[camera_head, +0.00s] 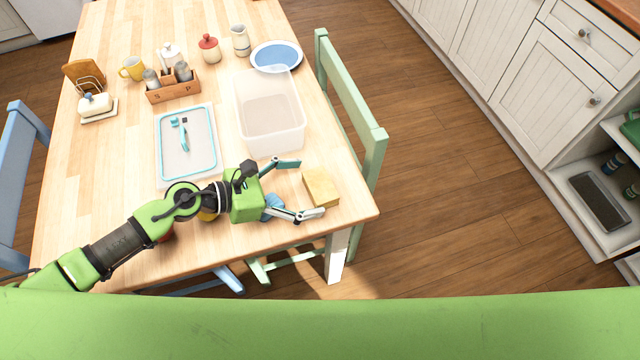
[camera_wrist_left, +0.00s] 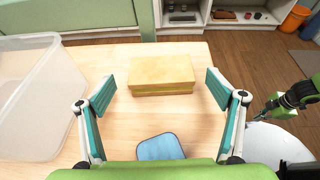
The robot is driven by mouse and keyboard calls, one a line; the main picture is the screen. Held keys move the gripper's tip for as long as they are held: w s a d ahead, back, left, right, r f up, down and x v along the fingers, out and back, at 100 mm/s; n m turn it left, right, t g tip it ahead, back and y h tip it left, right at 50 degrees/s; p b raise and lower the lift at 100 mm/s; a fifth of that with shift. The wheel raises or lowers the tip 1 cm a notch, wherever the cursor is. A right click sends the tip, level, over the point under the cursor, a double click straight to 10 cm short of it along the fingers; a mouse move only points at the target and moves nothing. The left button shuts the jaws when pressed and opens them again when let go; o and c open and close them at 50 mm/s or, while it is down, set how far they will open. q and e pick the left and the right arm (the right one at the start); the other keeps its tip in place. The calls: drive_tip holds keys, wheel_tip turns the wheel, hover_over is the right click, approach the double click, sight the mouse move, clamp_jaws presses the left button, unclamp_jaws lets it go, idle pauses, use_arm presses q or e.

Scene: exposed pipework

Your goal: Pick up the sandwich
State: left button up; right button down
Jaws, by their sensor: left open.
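The sandwich (camera_head: 320,187) is a tan-yellow rectangular block lying flat near the table's right front corner. In the left wrist view the sandwich (camera_wrist_left: 162,74) shows two layers with a thin line between them. My left gripper (camera_head: 311,188) is open, with its teal-padded fingers pointing at the sandwich. In the left wrist view the fingertips of this gripper (camera_wrist_left: 160,90) stand to either side of its near edge, with no contact visible. A green and black part of my right arm shows at the right of the wrist view; its jaw state is unclear.
A clear plastic bin (camera_head: 270,112) stands just behind the gripper. A tray (camera_head: 187,145) with a teal utensil lies left of it. A blue square (camera_wrist_left: 160,147) lies below the gripper. A green chair (camera_head: 350,110) stands against the table's right edge.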

sight(321, 184)
use_arm(q)
drive_tip(key=x, duration=0.4)
drive_tip(key=shift+d+r, duration=0.1)
drive_tip(key=shift+d, duration=0.05)
drive_tip(key=c, duration=1.2)
drive_tip(key=shift+c, duration=0.2)
drive_tip(key=shift+r, duration=0.2)
